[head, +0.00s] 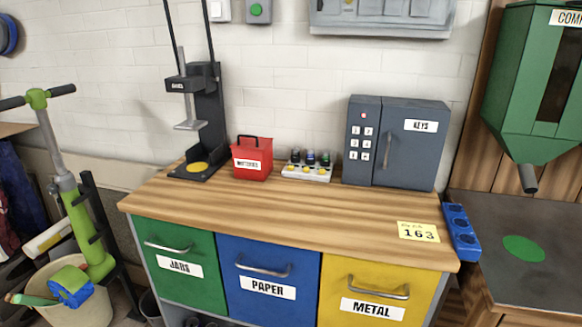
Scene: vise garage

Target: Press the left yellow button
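A small white device (294,174) stands at the back of the wooden workbench, between the red box and the grey key cabinet. Its front shows small yellow buttons, the leftmost of them (291,168) near its left end. Dark little bottles or knobs with coloured parts stand behind the buttons; they are too small to make out well. A larger yellow disc (197,167) lies on the base of the black press at the left. Neither of my grippers is in view, and nothing touches the device.
The workbench top (290,215) is clear in front. A red box (252,167), a black press (208,105) and a grey key cabinet (410,155) stand along its back. A note reading 163 (418,232) lies at the front right, beside a blue holder (461,232).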

